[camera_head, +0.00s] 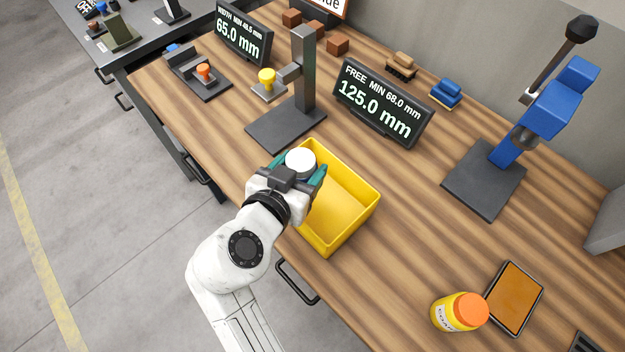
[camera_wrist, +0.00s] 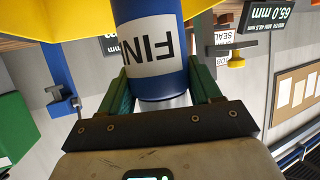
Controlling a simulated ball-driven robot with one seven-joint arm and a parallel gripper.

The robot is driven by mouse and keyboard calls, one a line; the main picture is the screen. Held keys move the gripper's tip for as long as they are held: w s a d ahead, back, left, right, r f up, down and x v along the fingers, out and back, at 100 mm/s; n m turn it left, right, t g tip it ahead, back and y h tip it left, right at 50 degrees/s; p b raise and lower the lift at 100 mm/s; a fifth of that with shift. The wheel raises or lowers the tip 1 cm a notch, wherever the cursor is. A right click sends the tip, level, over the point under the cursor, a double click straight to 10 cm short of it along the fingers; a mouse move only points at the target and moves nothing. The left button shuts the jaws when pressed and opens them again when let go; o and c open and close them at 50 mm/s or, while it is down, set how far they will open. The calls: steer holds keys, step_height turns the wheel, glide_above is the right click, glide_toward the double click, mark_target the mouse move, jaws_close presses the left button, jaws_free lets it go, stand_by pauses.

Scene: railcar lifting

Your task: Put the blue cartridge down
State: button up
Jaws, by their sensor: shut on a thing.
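My gripper (camera_head: 298,170) is shut on the blue cartridge, with a green finger on either side of it. In the wrist view the cartridge (camera_wrist: 162,85) is a blue cylinder with a white label reading "FIN", upside down in the picture. In the head view only its round white top (camera_head: 300,161) shows clearly; the gripper hides its body. It overlaps the upper-left corner of a yellow bin (camera_head: 352,222). I cannot tell whether its lower end is inside the bin or above it. The visible part of the bin floor is bare.
A grey stand (camera_head: 304,80) and a "125.0 mm" display (camera_head: 382,103) stand behind the bin. A blue press (camera_head: 545,110) is at right. Bare wood (camera_head: 420,220) lies right of the bin.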

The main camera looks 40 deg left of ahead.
steer(key=shift+w+f+b, duration=0.5)
steer(key=shift+w+f, duration=0.45)
steer(key=shift+f, duration=0.2)
steer(key=shift+w+f+b, duration=0.25)
steer(key=shift+f+b, duration=0.3)
steer(key=shift+f, duration=0.45)
steer(key=shift+w+f+b, duration=0.25)
steer(key=shift+f+b, duration=0.25)
steer(key=shift+f, duration=0.5)
steer(key=shift+f, duration=0.15)
steer(key=o, duration=1.2)
steer(key=shift+r, duration=0.25)
steer(key=b+v, duration=0.1)
steer(key=v, duration=1.1)
steer(key=shift+s+f+b, duration=0.1)
steer(key=shift+b, duration=0.25)
